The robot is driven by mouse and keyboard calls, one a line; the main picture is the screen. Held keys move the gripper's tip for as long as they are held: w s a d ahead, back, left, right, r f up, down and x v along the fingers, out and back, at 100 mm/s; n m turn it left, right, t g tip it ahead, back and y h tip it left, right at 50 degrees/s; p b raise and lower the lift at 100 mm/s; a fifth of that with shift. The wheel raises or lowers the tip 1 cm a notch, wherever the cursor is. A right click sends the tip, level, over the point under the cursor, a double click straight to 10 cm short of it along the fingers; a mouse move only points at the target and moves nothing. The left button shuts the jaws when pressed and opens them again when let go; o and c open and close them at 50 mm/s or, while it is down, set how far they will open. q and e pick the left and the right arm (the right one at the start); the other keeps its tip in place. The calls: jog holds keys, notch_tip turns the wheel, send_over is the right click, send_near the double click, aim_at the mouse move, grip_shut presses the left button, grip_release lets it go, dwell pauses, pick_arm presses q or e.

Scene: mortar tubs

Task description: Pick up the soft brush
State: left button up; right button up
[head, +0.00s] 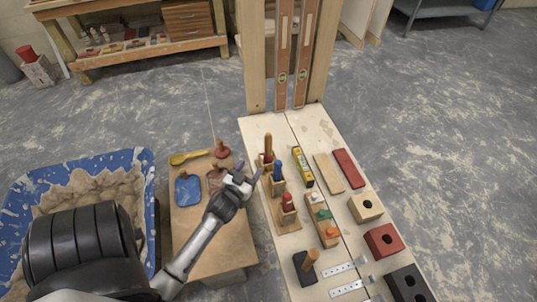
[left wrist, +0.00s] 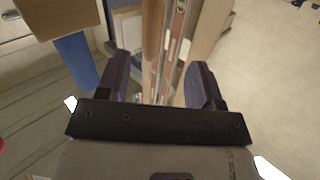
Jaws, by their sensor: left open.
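I cannot tell for sure which thing is the soft brush. Upright tools with a brown handle (head: 268,143), a blue handle (head: 278,171) and a red handle (head: 287,200) stand in a wooden rack on the pale bench (head: 318,138). My left gripper (head: 250,170) is open and empty, just left of this rack in the head view. In the left wrist view its two dark purple fingers (left wrist: 162,88) are spread wide, with nothing held between them. A blue upright piece (left wrist: 76,62) shows left of the fingers there. My right gripper is out of view.
A small table (head: 218,252) holds a yellow spoon-like tool (head: 188,157), a blue float (head: 187,190) and other floats. A blue tub of mortar (head: 148,165) stands left. Spirit levels (head: 304,55) stand behind the rack. Blocks, including a red one (head: 383,240), lie on the bench's right.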

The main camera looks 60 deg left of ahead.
aim_at(266, 148)
pick_arm(q)
jog(key=shift+n+t, duration=0.3)
jog(key=shift+t, duration=0.1)
jog(key=x, duration=0.3)
jog(key=b+x, duration=0.1)
jog(key=x, duration=0.4)
jog(key=shift+w+d+r+b, duration=0.1)
jog(key=shift+w+r+b, duration=0.2)
jog(key=shift+w+r, duration=0.1)
jog(key=shift+b+x, duration=0.8)
jog(key=shift+x, duration=1.8)
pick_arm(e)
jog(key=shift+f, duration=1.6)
pick_arm(q)
jog(key=shift+d+r, duration=0.1)
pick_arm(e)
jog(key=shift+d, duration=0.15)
pick_arm(q)
jog(key=c, duration=1)
